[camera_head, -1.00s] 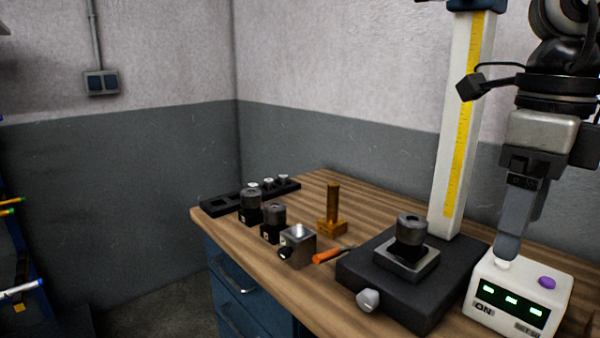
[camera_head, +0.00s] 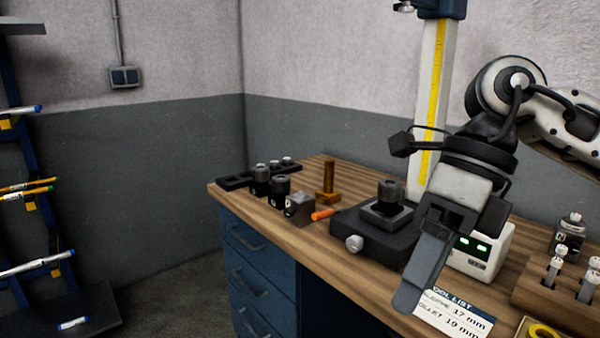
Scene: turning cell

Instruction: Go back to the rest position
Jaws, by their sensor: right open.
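My right gripper (camera_head: 418,290) hangs from the arm at the right, with its fingers pointing down in front of the bench's front edge. It is open and holds nothing. Its fingers overlap in this view, so the gap between them does not show. It hides part of the white box with green displays (camera_head: 497,252) and part of the black base of the measuring stand (camera_head: 352,222). My left gripper is not in view.
The wooden bench (camera_head: 335,263) carries dark tool holders (camera_head: 280,190), a grey block (camera_head: 300,207), a brass piece (camera_head: 327,184) and an orange-handled tool (camera_head: 322,214). A tool list card (camera_head: 450,315) and a wooden rack (camera_head: 535,290) are at right. A shelf (camera_head: 85,310) stands left.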

